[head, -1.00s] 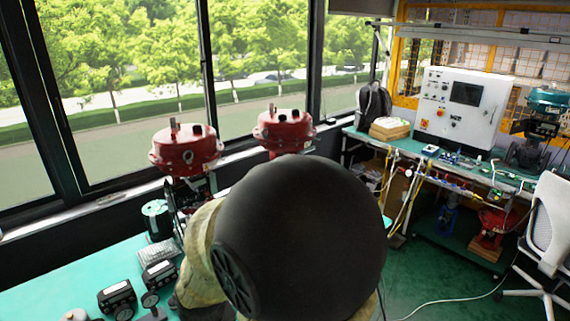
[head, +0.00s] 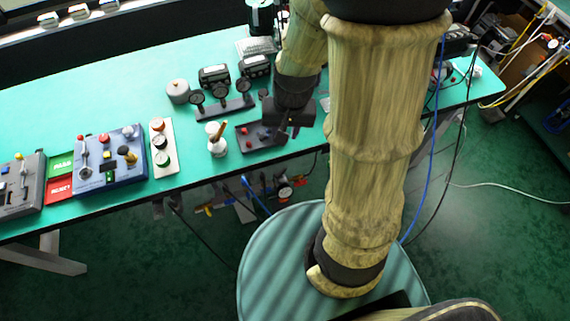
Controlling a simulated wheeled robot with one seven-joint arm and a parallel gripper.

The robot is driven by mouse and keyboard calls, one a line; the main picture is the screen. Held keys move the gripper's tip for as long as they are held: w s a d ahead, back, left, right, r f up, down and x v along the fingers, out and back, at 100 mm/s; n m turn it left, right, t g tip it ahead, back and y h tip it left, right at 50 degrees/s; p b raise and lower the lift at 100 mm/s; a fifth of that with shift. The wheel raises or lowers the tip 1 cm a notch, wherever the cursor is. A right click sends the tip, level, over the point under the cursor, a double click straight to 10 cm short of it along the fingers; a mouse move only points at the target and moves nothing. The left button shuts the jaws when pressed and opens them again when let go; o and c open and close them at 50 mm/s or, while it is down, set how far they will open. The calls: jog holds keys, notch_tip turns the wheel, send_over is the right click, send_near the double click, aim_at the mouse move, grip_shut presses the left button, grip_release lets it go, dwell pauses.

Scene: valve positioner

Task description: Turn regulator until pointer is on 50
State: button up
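My gripper (head: 289,128) points down at the table's front edge, small and dark in the head view. It is over or beside a dark plate with red parts (head: 250,138); whether it touches is unclear. Its fingers are too small and dark to show open or shut. A stand with several small round gauges (head: 222,104) is just left of my gripper. Two black box-shaped devices with displays (head: 214,76) (head: 256,66) stand behind it. I cannot tell which part is the regulator, and no pointer or number 50 is readable.
The green table (head: 120,85) has free room at the back left. A white bottle-like item (head: 216,140), a plate of round buttons (head: 161,146), a blue control box (head: 110,158), green and red trays (head: 61,177) and a grey box (head: 18,188) line the front.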

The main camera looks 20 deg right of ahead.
aim_at(283, 170)
jog(key=w+d+f+m+g+b, duration=0.1)
jog(key=w+f+m+b, duration=0.2)
jog(key=f, duration=1.2)
jog(key=w+m, duration=0.3)
jog(key=m, duration=0.2)
jog(key=shift+m+h+b, duration=0.3)
jog(key=shift+b, duration=0.1)
jog(key=shift+d, duration=0.1)
notch_tip(283, 170, down, 16)
jog(key=b, duration=0.6)
jog(key=shift+w+f, duration=0.15)
jog(key=shift+f, duration=0.1)
jog(key=shift+a+f+b, duration=0.2)
jog(key=shift+f+b, duration=0.2)
jog(key=shift+d, duration=0.2)
jog(key=shift+d, duration=0.1)
jog(key=shift+s, duration=0.2)
grip_shut()
